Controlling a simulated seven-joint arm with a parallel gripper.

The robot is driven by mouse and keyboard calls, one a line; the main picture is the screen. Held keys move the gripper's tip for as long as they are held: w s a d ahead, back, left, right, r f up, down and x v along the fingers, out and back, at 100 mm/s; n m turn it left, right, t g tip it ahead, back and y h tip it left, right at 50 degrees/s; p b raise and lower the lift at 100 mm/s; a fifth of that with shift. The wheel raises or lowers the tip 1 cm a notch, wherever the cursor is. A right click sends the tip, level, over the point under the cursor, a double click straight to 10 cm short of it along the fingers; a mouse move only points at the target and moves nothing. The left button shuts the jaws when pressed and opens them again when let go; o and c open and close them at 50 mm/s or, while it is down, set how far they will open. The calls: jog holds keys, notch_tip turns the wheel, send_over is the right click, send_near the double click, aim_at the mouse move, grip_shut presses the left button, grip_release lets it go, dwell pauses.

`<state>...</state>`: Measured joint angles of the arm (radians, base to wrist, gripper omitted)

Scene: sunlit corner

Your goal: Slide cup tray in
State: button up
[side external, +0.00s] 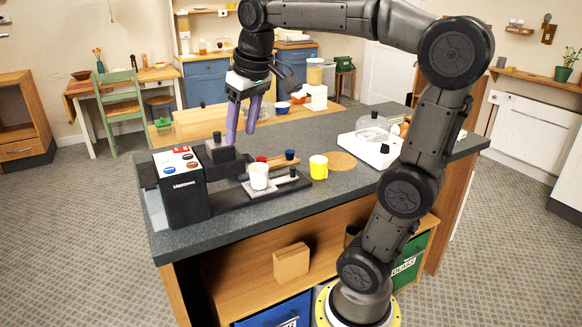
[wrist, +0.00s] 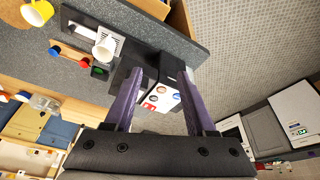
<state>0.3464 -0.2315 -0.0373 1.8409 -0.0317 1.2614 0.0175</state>
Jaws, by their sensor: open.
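The coffee machine (side external: 184,190) is a black box with a white button panel, standing at the left end of the dark counter; its panel also shows in the wrist view (wrist: 162,97). The light grey cup tray (side external: 280,185) lies on the black base to the right of the machine body, sticking out from it. A white cup (side external: 258,176) stands upright on the tray; it also shows in the wrist view (wrist: 104,49). My gripper (side external: 241,136) is open and empty, above the machine and apart from the tray.
A yellow mug (side external: 318,167) stands right of the tray. Red and blue knobbed pieces (side external: 289,155) lie behind it. A white appliance with a clear dome (side external: 372,137) is farther right. The counter front (side external: 330,195) is clear.

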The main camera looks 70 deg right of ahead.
jog(key=w+d+m+g, duration=0.1)
jog(key=w+d+m, duration=0.15)
jog(key=d, duration=0.55)
jog(key=m+g+y, duration=0.1)
jog(key=m+g, duration=0.2)
jog(key=m, duration=0.2)
send_over(293, 168)
notch_tip(293, 168, down, 10)
jog(key=shift+n, duration=0.25)
notch_tip(293, 168, down, 14)
jog(key=shift+d+r, duration=0.1)
jog(key=shift+r, duration=0.05)
grip_shut()
jog(key=shift+w+r, duration=0.1)
